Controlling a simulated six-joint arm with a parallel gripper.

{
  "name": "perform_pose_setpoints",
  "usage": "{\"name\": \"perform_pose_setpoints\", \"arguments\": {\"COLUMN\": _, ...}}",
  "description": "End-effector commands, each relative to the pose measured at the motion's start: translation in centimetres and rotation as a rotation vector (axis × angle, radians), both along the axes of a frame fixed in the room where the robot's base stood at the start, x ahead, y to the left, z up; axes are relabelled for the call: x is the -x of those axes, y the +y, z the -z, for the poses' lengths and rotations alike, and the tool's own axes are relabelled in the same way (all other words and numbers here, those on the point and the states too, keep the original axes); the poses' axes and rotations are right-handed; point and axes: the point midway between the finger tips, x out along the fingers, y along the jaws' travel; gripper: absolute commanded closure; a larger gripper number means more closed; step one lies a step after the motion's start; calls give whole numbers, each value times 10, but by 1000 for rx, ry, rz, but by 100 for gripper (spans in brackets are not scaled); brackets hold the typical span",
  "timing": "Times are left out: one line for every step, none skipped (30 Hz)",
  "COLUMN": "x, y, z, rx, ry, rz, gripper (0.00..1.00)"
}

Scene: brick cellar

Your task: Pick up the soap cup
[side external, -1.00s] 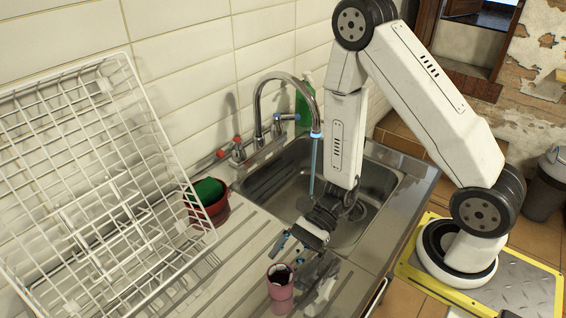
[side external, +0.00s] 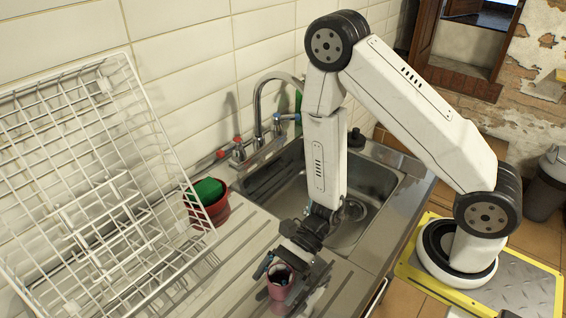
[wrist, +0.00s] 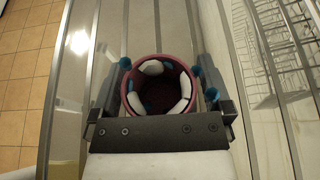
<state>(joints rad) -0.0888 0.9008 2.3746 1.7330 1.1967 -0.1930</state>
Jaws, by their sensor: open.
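The soap cup, a pink cup (side external: 279,292), stands on the ridged metal drainboard at the front. Its upper part is partly covered by my gripper (side external: 280,268) in the side view. In the wrist view, the cup's round rim (wrist: 160,57) faces up toward the camera. White and blue patches show around its dark inside; I cannot tell exactly what they are. My gripper (wrist: 162,80) is open, with one blue-tipped finger on each side of the cup. Whether the fingers touch the cup is not clear.
A red pot (side external: 213,212) with a green sponge (side external: 207,190) stands left of the sink (side external: 377,181). A white wire rack (side external: 135,190) leans along the left wall. A curved tap (side external: 257,105) rises behind the sink. The drainboard (side external: 225,265) left of the cup is clear.

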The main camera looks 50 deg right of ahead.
Motion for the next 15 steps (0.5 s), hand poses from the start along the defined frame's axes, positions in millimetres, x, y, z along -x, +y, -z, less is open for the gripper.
{"name": "perform_pose_setpoints", "arguments": {"x": 0, "y": 0, "z": 0, "rx": 0, "ry": 0, "rz": 0, "gripper": 0}}
{"name": "perform_pose_setpoints", "arguments": {"x": 0, "y": 0, "z": 0, "rx": 0, "ry": 0, "rz": 0, "gripper": 0}}
{"name": "perform_pose_setpoints", "arguments": {"x": 0, "y": 0, "z": 0, "rx": 0, "ry": 0, "rz": 0, "gripper": 0}}
{"name": "perform_pose_setpoints", "arguments": {"x": 0, "y": 0, "z": 0, "rx": 0, "ry": 0, "rz": 0, "gripper": 0}}
{"name": "perform_pose_setpoints", "arguments": {"x": 0, "y": 0, "z": 0, "rx": 0, "ry": 0, "rz": 0, "gripper": 0}}
{"name": "perform_pose_setpoints", "arguments": {"x": 0, "y": 0, "z": 0, "rx": 0, "ry": 0, "rz": 0, "gripper": 0}}
{"name": "perform_pose_setpoints", "arguments": {"x": 0, "y": 0, "z": 0, "rx": 0, "ry": 0, "rz": 0, "gripper": 0}}
{"name": "perform_pose_setpoints", "arguments": {"x": 0, "y": 0, "z": 0, "rx": 0, "ry": 0, "rz": 0, "gripper": 0}}
{"name": "perform_pose_setpoints", "arguments": {"x": 0, "y": 0, "z": 0, "rx": 0, "ry": 0, "rz": 0, "gripper": 0}}
{"name": "perform_pose_setpoints", "arguments": {"x": 0, "y": 0, "z": 0, "rx": 0, "ry": 0, "rz": 0, "gripper": 0}}
{"name": "perform_pose_setpoints", "arguments": {"x": 0, "y": 0, "z": 0, "rx": 0, "ry": 0, "rz": 0, "gripper": 0}}
{"name": "perform_pose_setpoints", "arguments": {"x": 0, "y": 0, "z": 0, "rx": 0, "ry": 0, "rz": 0, "gripper": 0}}
{"name": "perform_pose_setpoints", "arguments": {"x": 0, "y": 0, "z": 0, "rx": 0, "ry": 0, "rz": 0, "gripper": 0}}
{"name": "perform_pose_setpoints", "arguments": {"x": 0, "y": 0, "z": 0, "rx": 0, "ry": 0, "rz": 0, "gripper": 10}}
{"name": "perform_pose_setpoints", "arguments": {"x": 0, "y": 0, "z": 0, "rx": 0, "ry": 0, "rz": 0, "gripper": 22}}
